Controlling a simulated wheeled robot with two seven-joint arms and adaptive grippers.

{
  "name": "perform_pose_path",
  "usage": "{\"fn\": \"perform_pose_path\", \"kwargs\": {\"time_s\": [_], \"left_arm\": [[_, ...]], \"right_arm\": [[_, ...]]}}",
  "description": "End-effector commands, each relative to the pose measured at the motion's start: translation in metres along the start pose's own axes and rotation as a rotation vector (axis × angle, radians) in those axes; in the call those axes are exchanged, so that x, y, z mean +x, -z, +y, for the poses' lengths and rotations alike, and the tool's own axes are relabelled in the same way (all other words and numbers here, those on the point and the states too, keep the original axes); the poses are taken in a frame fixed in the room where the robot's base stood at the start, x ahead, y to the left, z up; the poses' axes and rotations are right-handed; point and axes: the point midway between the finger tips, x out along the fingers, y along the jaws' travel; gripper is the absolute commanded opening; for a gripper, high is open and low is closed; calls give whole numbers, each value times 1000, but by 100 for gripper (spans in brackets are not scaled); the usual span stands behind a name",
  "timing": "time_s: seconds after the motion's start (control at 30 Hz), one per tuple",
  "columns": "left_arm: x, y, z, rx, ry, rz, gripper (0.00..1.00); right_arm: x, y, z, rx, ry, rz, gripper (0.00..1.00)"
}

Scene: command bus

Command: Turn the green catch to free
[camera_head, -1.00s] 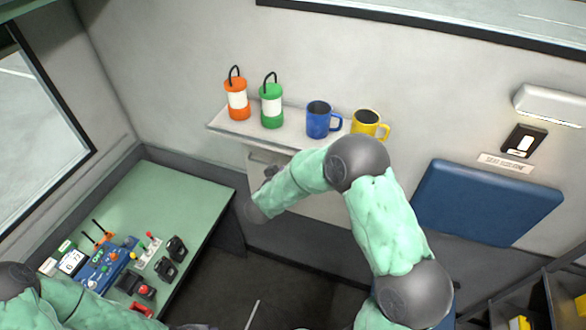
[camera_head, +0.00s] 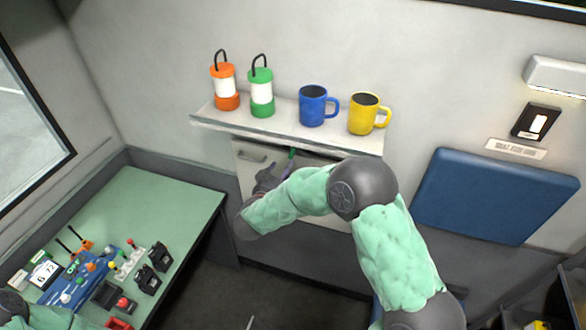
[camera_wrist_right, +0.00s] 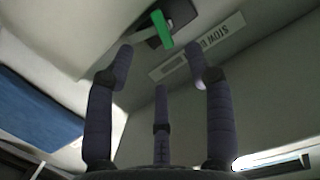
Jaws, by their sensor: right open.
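The green catch (camera_wrist_right: 161,28) shows in the right wrist view as a short green bar on a dark mount, at a slant, ahead of my right gripper (camera_wrist_right: 160,68). The fingers are open and apart from one another, with nothing between them. The catch appears just beyond the fingertips; I cannot tell whether any finger touches it. In the head view a bit of the green catch (camera_head: 291,154) shows under the shelf, on the pale locker front (camera_head: 248,172), mostly hidden behind my right arm. My right gripper (camera_head: 266,178) is partly hidden there too. My left gripper is out of view.
The shelf (camera_head: 215,124) above holds an orange lantern (camera_head: 225,88), a green lantern (camera_head: 261,92), a blue mug (camera_head: 312,106) and a yellow mug (camera_head: 364,114). A control desk (camera_head: 172,195) stands at left. A blue padded panel (camera_head: 495,197) is on the wall at right.

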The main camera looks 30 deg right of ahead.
Motion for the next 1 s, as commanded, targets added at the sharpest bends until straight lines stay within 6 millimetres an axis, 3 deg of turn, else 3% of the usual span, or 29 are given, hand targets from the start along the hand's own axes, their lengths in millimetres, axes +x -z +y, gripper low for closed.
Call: {"fn": "perform_pose_path", "kwargs": {"time_s": [0.03,0.1,0.33,0.67,1.0], "left_arm": [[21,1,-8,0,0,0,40],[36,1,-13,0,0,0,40],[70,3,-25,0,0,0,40],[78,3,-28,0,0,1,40],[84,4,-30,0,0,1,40]], "right_arm": [[2,-12,2,20,6,24,54],[2,-16,2,47,11,57,54],[0,-21,4,116,28,140,54],[9,-16,4,142,32,169,54],[66,-7,4,141,31,168,54]]}}
